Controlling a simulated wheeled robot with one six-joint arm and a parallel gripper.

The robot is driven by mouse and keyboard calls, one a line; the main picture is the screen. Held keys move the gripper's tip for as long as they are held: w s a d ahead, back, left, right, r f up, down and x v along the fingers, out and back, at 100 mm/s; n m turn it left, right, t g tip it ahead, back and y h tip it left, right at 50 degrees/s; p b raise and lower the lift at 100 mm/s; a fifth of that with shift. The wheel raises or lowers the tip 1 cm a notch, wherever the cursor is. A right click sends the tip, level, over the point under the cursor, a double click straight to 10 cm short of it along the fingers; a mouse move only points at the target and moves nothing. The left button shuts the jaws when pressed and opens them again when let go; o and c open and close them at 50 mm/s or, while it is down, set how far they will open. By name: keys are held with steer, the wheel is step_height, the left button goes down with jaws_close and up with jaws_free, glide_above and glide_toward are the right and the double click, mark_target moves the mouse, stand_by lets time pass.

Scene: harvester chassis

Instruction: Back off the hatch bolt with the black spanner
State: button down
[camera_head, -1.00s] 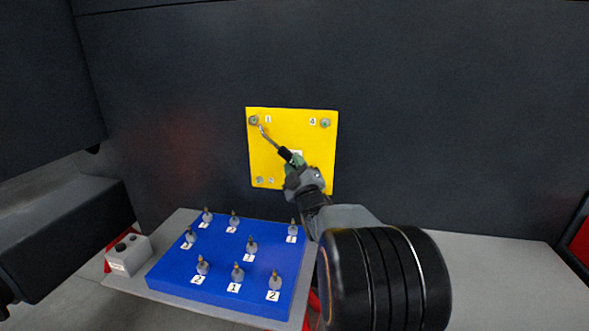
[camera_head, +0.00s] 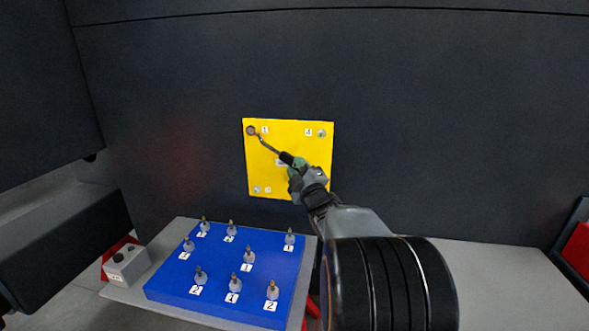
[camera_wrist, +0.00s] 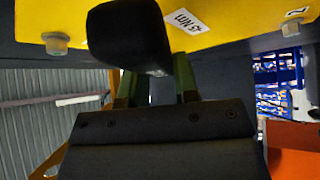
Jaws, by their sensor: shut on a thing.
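The yellow hatch plate (camera_head: 290,180) is on the dark wall, with bolts at its visible corners. The upper-left bolt (camera_head: 251,130) is beside the label 1; the upper-right bolt (camera_head: 322,133) is beside the label 4. My gripper (camera_head: 296,165) is shut on the black handle of the spanner (camera_head: 270,146), in front of the plate. The shaft slants up left and its head overlaps the upper-left bolt; I cannot tell whether it is fully seated. In the wrist view the black handle end (camera_wrist: 130,38) sticks up beyond the green fingers (camera_wrist: 152,88). The plate's lower-right corner is hidden by my arm.
A blue board (camera_head: 222,262) with several numbered grey pegs lies on the grey ledge below the hatch. A grey box with black knobs (camera_head: 126,262) stands to its left. The ledge on the right (camera_head: 500,290) is clear.

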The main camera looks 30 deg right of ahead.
steer(key=shift+s+d+r, duration=0.1)
steer(key=shift+r, duration=0.1)
stand_by(0.3)
steer(key=r+n+p, duration=0.1)
steer(key=r+g+p, duration=0.1)
steer(key=d+r+n+y+p, duration=0.1)
steer(key=shift+s+n+p, duration=0.3)
steer(key=shift+s+p, duration=0.05)
steer(key=shift+s, duration=0.05)
stand_by(0.4)
steer(key=shift+s+d+r+n+g+y+p, duration=0.15)
steer(key=shift+r+n+g+p, duration=0.15)
steer(key=shift+r+p, duration=0.3)
steer(key=shift+r+n+g+y+p, duration=0.1)
steer(key=shift+r+n+g+p, duration=0.25)
steer(key=shift+p, duration=0.45)
steer(key=shift+s+d+r+n+g+y+p, duration=0.15)
steer(key=shift+r+n+p, duration=0.2)
steer(key=shift+r+p, duration=0.3)
